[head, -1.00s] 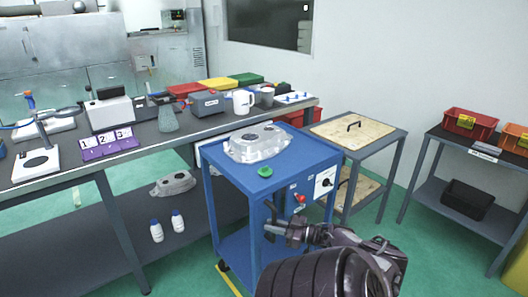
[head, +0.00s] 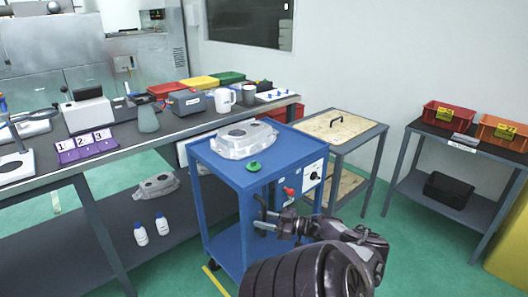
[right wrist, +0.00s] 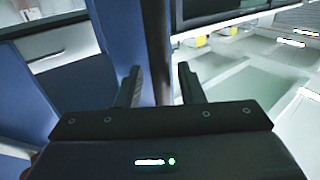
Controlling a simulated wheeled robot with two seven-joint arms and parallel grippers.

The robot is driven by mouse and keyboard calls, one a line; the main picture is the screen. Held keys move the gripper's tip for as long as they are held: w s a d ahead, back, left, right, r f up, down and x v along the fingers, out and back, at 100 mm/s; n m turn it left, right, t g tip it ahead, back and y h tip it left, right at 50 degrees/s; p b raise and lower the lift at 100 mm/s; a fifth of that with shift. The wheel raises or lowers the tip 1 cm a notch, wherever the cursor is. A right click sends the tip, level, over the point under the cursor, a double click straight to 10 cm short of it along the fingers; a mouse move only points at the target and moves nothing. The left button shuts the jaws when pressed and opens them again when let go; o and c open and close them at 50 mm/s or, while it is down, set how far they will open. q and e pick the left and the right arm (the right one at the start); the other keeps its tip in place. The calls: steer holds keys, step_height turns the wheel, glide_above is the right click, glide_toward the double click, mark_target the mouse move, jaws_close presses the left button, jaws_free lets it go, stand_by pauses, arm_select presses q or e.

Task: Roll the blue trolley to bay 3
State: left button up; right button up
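The blue trolley (head: 226,179) stands at the right end of the long workbench, with a grey metal casting (head: 245,139) and a green knob (head: 254,166) on its top. Its front has a panel with a red knob (head: 289,191) and a dark upright handle (head: 260,205). My right gripper (head: 262,224) is at this handle. In the right wrist view, a dark upright bar (right wrist: 157,45) runs between the parted fingers (right wrist: 160,88), with a gap visible beside it. My left gripper is out of view. I see no floor marking that I can read as bay 3.
A wood-topped table (head: 362,138) stands close behind the trolley to the right. A shelf table (head: 408,181) with red and orange bins is farther right. The workbench (head: 92,174) carries purple number cards (head: 85,146). Green floor is open between the tables; a yellow line (head: 215,282) shows beside the trolley.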

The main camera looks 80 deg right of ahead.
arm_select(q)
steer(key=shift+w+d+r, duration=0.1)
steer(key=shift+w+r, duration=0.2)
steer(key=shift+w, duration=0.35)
arm_select(e)
steer(key=s, duration=0.7)
steer(key=shift+s, duration=0.4)
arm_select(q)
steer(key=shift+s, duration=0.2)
